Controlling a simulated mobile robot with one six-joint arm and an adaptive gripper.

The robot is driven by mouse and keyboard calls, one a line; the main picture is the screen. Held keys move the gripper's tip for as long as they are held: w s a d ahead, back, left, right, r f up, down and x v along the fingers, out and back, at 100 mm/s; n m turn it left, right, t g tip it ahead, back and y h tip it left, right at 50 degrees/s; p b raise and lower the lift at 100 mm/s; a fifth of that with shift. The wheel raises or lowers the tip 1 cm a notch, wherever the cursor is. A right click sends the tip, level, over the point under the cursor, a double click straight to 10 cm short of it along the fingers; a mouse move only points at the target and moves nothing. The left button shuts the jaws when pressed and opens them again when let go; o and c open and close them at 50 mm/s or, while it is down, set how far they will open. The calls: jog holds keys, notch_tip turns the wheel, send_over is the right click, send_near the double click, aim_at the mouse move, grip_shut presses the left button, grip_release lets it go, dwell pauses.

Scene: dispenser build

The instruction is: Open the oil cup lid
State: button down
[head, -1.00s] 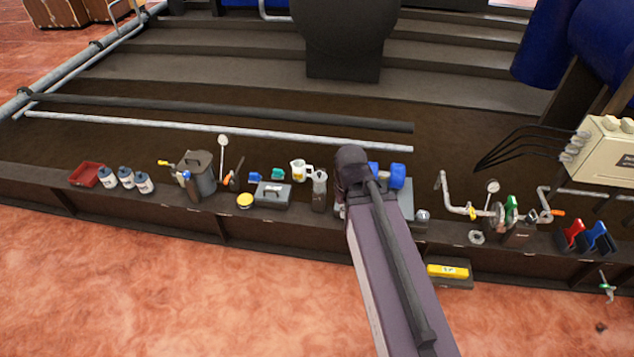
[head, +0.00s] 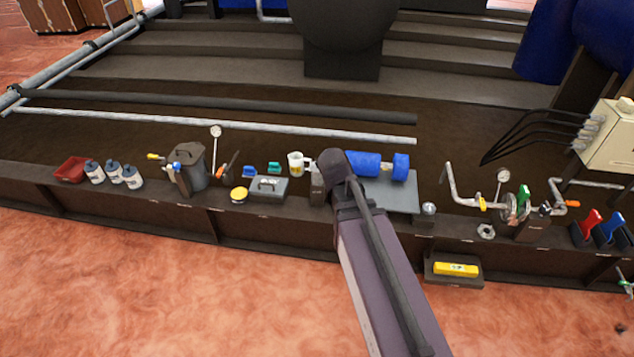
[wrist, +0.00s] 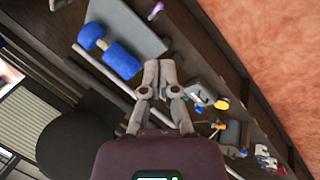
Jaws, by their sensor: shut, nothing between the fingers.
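My gripper (wrist: 158,72) is shut and empty in the wrist view, its fingertips together in the air above the bench. In the head view my own arm hides it. A small silver, round-topped fitting (head: 429,208) stands just right of the grey plate in the head view. It may be the oil cup, but it is too small for me to tell its lid or whether that is open. My gripper is apart from it. A small pale, purple-tinted item (wrist: 155,11) shows beyond the plate in the wrist view; I cannot tell if it is the same fitting.
Blue rollers (head: 362,163) lie on the grey plate (head: 392,197). A grey toolbox (head: 269,188), a measuring cup (head: 295,162) and a dark lidded can (head: 188,165) stand to the left. A pipe with a gauge (head: 503,177) stands to the right. A yellow block (head: 455,269) sits in front.

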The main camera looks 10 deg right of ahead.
jog(key=w+f+n+t+h+b, duration=0.55)
jog(key=w+f+n+b, duration=0.75)
jog(key=b, duration=0.8)
jog(key=w+a+f+n+t+y+b, duration=0.2)
jog(key=w+a+f+n+t+b, duration=0.6)
jog(key=b, duration=1.2)
jog(key=w+a+f+n, duration=0.1)
jog(key=w+f+n, duration=0.2)
jog(key=f+n, duration=0.1)
jog(key=shift+a+f, duration=0.35)
jog(key=shift+w+y, duration=0.2)
jog(key=shift+y, duration=0.05)
